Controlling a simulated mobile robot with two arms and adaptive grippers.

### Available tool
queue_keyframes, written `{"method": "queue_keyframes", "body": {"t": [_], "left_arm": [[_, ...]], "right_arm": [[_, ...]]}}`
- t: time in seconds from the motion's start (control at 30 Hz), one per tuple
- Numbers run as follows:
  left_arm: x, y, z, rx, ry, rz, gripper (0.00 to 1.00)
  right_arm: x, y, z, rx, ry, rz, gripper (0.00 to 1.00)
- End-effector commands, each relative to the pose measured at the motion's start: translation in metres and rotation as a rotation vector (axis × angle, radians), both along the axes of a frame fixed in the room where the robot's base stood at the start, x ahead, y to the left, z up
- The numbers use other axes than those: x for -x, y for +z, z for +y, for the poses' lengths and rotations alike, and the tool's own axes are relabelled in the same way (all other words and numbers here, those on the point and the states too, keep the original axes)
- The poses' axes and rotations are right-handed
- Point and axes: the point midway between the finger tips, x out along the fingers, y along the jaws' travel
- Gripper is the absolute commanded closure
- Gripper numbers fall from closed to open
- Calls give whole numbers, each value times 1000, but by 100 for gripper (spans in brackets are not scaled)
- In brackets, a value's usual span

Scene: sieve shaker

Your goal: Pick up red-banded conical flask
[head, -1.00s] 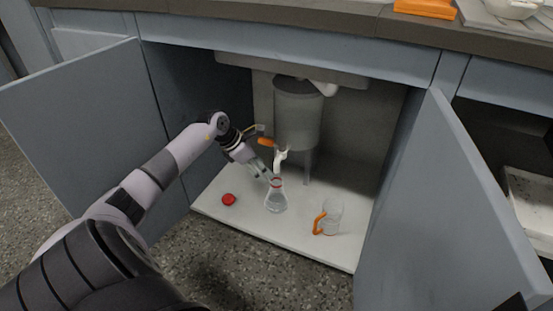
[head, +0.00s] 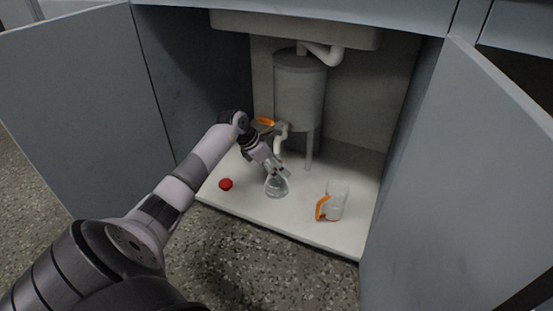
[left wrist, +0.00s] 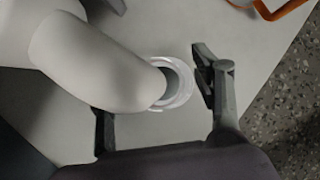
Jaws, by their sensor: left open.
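The clear conical flask (head: 276,187) stands upright on the white cabinet floor. Its red-banded neck is mostly hidden by my left gripper (head: 275,168), whose fingers are at the neck. In the left wrist view the fingers of my left gripper (left wrist: 157,102) are spread apart. The round outline of the flask (left wrist: 184,94) lies between them, nearer the right finger, and a white pipe (left wrist: 90,65) covers part of it. I cannot tell whether the fingers touch the glass. My right gripper is not in view.
A grey tank (head: 298,95) with a white outlet pipe (head: 281,140) stands just behind the flask. A red cap (head: 226,184) lies to the left. A clear jug with an orange handle (head: 336,205) stands to the right. Open doors flank the cabinet.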

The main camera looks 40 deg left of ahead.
Motion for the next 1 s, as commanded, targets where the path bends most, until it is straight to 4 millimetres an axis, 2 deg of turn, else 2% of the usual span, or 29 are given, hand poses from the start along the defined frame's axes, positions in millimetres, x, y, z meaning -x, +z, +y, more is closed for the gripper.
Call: {"method": "queue_keyframes", "body": {"t": [0.23, 1.0], "left_arm": [[0, 1, 0, -1, 1, 0, 42], [0, 0, 0, -1, 1, 1, 94]], "right_arm": [[0, 0, 0, 0, 0, 0, 63], [0, 0, 0, 1, 0, -1, 63]]}}
